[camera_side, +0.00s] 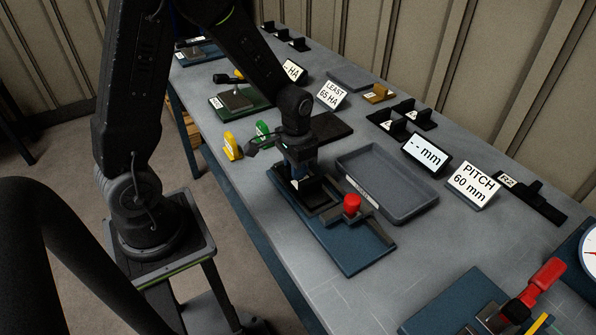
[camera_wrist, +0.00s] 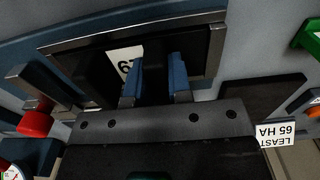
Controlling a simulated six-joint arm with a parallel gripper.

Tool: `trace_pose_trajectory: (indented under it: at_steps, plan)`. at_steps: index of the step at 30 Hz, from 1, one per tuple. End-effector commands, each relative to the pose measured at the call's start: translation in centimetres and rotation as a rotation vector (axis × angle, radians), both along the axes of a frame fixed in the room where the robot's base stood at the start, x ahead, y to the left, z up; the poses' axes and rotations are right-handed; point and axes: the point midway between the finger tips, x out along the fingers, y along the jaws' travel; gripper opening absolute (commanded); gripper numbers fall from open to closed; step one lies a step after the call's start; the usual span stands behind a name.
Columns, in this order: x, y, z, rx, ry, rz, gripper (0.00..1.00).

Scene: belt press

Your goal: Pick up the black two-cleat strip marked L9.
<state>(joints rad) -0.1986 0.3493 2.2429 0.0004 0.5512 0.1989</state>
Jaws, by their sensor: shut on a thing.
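My gripper (camera_side: 300,178) is low over the blue measuring fixture (camera_side: 352,256), which has a dark frame and a red knob (camera_side: 352,201). In the wrist view my blue fingers (camera_wrist: 156,80) are shut on an upright cleat of a black strip (camera_wrist: 95,66) lying inside the frame (camera_wrist: 215,50). A white label (camera_wrist: 124,60) on the strip shows one upside-down figure that reads as a 9; the rest of the mark is hidden behind a finger. In the side view the gripper and frame hide most of the strip.
An empty grey tray (camera_side: 428,206) lies just right of the fixture. Behind it stand a "-- mm" display (camera_side: 427,153), a "PITCH 60 mm" sign (camera_side: 473,185) and other black cleat strips (camera_side: 388,124). Yellow (camera_side: 232,147) and green (camera_side: 263,131) pieces stand left of the gripper.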

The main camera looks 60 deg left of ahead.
Motion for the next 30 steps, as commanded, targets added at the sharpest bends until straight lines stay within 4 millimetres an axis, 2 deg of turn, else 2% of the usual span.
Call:
trace_pose_trajectory:
  at_steps: [5,8,15,19,24,30]
  plan:
    - [0.1,0.0,2.1,0.001,-0.008,0.000,0.00]
    - [0.1,0.0,4.1,0.002,-0.010,0.000,0.00]
    - [-3.2,4.9,7.2,0.002,-0.008,0.010,0.00]
    - [-4.6,7.0,8.7,0.002,-0.006,0.008,0.00]
    - [-5.9,8.9,10.0,0.001,-0.004,0.005,0.00]
    - [-6.5,9.7,10.6,0.000,-0.002,0.001,0.00]
